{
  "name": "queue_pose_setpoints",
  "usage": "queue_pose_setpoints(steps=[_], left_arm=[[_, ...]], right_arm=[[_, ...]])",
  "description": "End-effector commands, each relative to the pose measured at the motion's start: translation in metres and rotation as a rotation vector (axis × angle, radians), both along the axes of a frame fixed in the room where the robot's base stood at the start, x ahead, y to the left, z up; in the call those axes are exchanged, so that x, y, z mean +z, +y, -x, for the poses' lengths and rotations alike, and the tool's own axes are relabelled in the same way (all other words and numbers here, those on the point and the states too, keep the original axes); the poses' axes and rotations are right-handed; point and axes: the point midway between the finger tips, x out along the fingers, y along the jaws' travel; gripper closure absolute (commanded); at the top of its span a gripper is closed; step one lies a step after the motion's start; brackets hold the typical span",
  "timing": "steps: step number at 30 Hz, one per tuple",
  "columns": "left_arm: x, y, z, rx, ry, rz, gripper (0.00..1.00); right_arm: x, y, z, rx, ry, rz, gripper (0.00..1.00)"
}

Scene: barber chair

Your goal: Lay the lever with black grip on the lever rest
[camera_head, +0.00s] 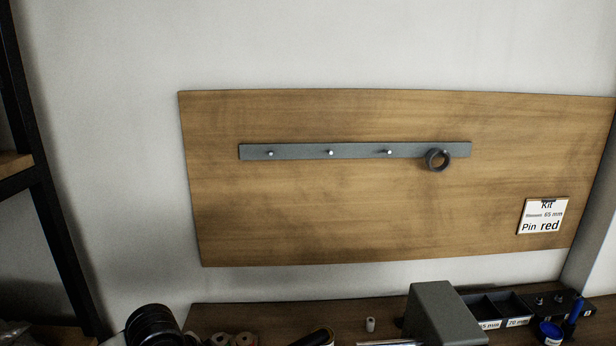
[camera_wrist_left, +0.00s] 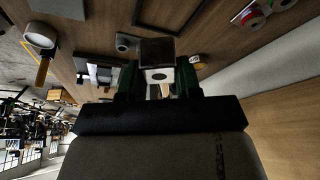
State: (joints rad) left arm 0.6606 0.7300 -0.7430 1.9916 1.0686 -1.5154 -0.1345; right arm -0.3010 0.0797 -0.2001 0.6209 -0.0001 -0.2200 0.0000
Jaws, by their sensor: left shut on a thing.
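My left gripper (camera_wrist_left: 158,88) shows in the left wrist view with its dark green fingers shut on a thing. The held thing has a dark, square-looking end (camera_wrist_left: 157,52) and a pale part with a dark oval between the fingers. It looks like the lever with black grip, seen nearly end-on, so its length is hidden. It is over or close to the wooden worktop; I cannot tell whether it touches. I cannot pick out the lever rest for certain in either view. My right gripper is in neither view.
A wooden wall board (camera_head: 330,215) bears a grey peg strip (camera_head: 300,152) with a dark ring (camera_head: 438,160) hanging at its right. A grey block (camera_head: 440,312) and a divided tray (camera_head: 490,304) stand on the bench. A wooden-handled round tool (camera_wrist_left: 41,40) shows in the wrist view.

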Motion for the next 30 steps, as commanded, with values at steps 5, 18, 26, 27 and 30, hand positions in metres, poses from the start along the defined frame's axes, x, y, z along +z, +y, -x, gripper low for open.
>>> queue_pose_setpoints(steps=[5,18,26,27,30], left_arm=[[-0.006,0.008,0.004,0.323,-0.006,0.001,1.00],[-0.004,0.025,0.009,0.971,-0.004,0.002,1.00],[-0.002,0.027,0.010,1.032,-0.002,0.002,1.00],[-0.002,0.027,0.010,1.027,-0.001,0.002,1.00],[-0.003,0.021,0.009,0.979,0.002,0.002,1.00]], right_arm=[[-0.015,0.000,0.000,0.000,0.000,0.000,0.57],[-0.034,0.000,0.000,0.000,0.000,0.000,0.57],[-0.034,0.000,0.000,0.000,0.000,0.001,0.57],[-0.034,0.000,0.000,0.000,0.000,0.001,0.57],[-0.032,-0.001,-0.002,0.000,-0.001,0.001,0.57]])
